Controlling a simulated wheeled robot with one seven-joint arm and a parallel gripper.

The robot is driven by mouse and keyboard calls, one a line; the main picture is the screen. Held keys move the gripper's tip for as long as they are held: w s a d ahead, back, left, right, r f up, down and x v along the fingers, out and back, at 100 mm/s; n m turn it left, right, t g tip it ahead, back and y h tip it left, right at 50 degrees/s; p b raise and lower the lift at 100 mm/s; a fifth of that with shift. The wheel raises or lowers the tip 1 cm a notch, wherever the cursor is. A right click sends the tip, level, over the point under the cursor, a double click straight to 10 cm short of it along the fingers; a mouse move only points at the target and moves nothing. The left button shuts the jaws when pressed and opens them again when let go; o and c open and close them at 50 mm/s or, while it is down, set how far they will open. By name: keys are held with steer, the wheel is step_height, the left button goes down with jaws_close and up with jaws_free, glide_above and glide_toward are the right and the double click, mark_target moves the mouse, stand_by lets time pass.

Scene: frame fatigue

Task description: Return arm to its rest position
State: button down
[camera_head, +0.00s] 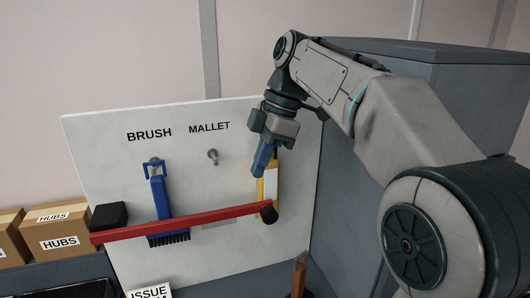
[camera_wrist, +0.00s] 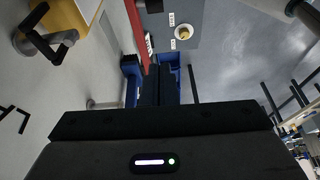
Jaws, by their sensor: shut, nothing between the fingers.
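My gripper (camera_head: 261,160) is at the end of my raised, bent arm, in front of the right part of a white tool board (camera_head: 105,160). Its blue fingers point down and are shut with nothing between them. In the wrist view the closed fingers (camera_wrist: 158,85) show dark in the middle. In the head view the gripper partly covers the top of a yellow item (camera_head: 269,183) on the board. I cannot tell from these frames whether the fingers touch it.
A red bar (camera_head: 180,224) crosses the board's front. A blue brush (camera_head: 158,195) hangs under "BRUSH"; the peg (camera_head: 212,156) under "MALLET" is bare. HUBS boxes (camera_head: 52,232) stand left, a grey cabinet (camera_head: 470,100) right. A wooden handle (camera_head: 299,277) sticks up at the bottom.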

steer(key=s+d+f+m+t+h, duration=0.1)
steer(key=s+d+f+m+t, duration=0.1)
steer(key=s+d+f+m, duration=0.6)
steer(key=s+d+f+m+t+h, duration=0.2)
steer(key=s+d+f+m, duration=0.6)
steer(key=d+f+m, duration=0.4)
steer(key=shift+s+d+f+m+t+h, duration=0.15)
steer(key=shift+s+f+m+t+h, duration=0.3)
steer(key=shift+m, duration=0.65)
steer(key=shift+w+f, duration=0.1)
